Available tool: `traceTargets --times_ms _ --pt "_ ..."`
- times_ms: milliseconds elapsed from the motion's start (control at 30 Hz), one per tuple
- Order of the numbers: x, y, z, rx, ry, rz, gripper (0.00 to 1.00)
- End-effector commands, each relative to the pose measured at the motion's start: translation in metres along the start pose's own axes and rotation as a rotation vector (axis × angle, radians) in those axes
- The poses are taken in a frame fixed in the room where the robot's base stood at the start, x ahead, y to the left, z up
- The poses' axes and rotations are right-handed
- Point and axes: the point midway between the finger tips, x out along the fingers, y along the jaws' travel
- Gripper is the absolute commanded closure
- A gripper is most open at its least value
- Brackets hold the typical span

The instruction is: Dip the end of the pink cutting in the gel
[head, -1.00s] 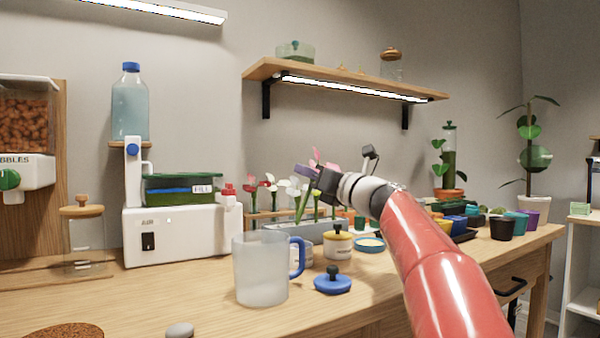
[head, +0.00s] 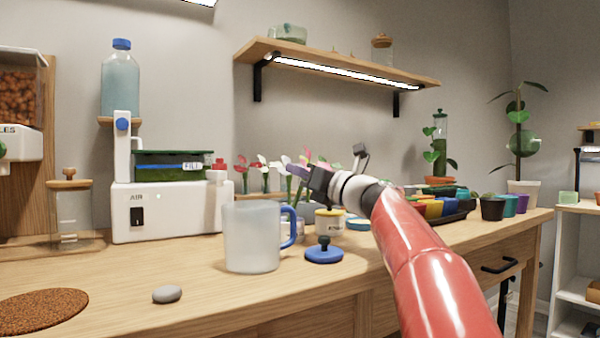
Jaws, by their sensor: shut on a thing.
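My gripper (head: 302,172) is at the end of my red arm, above the small jars behind the frosted mug. It is shut on a thin item that appears to be the pink cutting (head: 323,163). Pink petals show just above the jaws, but the stem and its lower end are hard to make out. A small labelled jar with a yellow rim (head: 329,223) stands below the gripper. A second pale jar (head: 295,229) is mostly hidden behind the mug handle. I cannot tell which one holds the gel. A blue lid with a dark knob (head: 324,255) lies in front.
The frosted mug with a blue handle (head: 251,238) stands close to the left of the jars. Red and white flowers (head: 262,177) stand in a rack behind. A grey stone (head: 167,294) lies in front.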

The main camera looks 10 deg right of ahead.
Motion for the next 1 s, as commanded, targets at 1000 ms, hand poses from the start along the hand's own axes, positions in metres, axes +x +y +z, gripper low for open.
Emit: traceTargets --times_ms 1000 --pt "-0.0022 -0.0019 -0.0081 0.001 0.000 0.000 1.00"
